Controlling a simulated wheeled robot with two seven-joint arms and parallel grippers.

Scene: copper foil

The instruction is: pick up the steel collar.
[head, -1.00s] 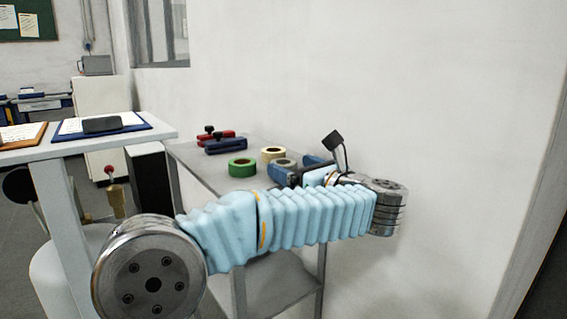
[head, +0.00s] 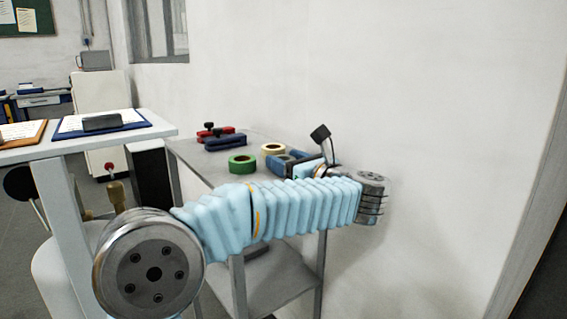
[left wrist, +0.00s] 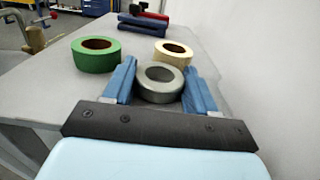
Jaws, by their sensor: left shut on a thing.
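The steel collar (left wrist: 159,96) is a short grey metal ring. In the left wrist view it sits between the two blue fingers of my left gripper (left wrist: 158,78), which are shut on its sides. In the head view my left gripper (head: 290,160) is over the far right part of the grey table, and its fingers and arm mostly hide the collar. I cannot tell whether the collar touches the table top or is slightly above it. My right gripper is not in view.
A green tape roll (head: 242,164) and a cream tape roll (head: 272,148) stand close by on the grey table (head: 205,165). Red and blue clamps (head: 222,141) lie farther back. A white wall rises at the right. A taller table with clipboards (head: 102,124) is at the left.

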